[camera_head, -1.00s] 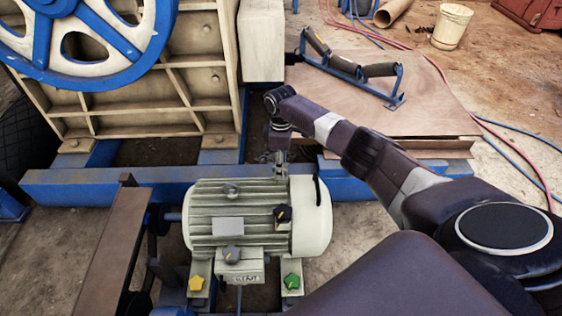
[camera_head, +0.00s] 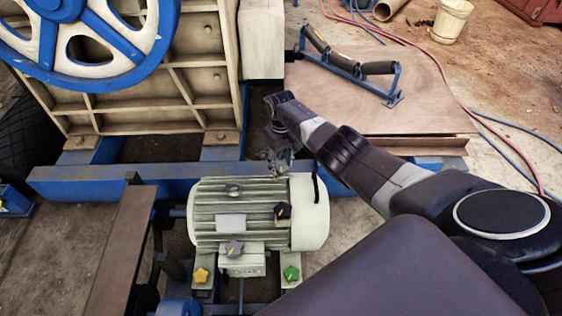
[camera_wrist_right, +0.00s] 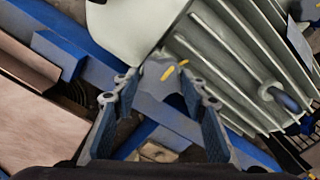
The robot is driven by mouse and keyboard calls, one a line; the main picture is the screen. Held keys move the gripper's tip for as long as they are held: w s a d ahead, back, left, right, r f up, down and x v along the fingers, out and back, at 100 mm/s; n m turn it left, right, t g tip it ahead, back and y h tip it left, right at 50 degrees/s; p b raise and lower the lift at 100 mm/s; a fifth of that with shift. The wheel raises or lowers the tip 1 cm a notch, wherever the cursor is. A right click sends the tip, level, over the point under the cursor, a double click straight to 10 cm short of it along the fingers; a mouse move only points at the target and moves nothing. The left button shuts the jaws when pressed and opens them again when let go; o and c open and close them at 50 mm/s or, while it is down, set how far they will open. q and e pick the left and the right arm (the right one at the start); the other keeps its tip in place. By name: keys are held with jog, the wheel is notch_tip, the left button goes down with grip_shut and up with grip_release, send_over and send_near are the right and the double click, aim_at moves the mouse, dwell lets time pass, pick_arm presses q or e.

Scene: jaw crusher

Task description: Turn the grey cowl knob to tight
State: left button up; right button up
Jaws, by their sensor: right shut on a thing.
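The motor (camera_head: 215,203) is ribbed and pale grey-green, with a smooth rounded cowl (camera_head: 309,225) at its right end. My right gripper (camera_head: 279,168) is at the motor's far edge, beside the cowl. In the right wrist view, the gripper (camera_wrist_right: 165,88) has its fingers closed around a grey knob (camera_wrist_right: 155,76) with yellow marks, next to the pale cowl (camera_wrist_right: 135,25). In the head view this knob is hidden by the gripper or too small to tell. My left gripper is not in view.
A dark knob (camera_head: 283,211), a grey knob (camera_head: 234,248), a yellow star knob (camera_head: 201,275) and a green star knob (camera_head: 291,273) are on or by the motor. A blue beam (camera_head: 90,182) runs behind it. A roller frame (camera_head: 350,68) lies on a board (camera_head: 425,112).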

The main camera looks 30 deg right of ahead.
aim_at(281, 166)
jog(key=m, duration=0.2)
jog(key=shift+m, duration=0.3)
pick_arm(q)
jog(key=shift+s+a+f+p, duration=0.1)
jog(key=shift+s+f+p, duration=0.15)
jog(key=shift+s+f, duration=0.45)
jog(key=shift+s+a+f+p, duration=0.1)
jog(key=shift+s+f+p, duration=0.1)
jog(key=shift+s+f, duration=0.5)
pick_arm(e)
jog(key=shift+m, duration=1.3)
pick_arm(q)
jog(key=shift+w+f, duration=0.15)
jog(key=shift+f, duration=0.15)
pick_arm(e)
jog(key=o, duration=1.2)
jog(key=shift+c, duration=0.2)
notch_tip(281, 166, up, 12)
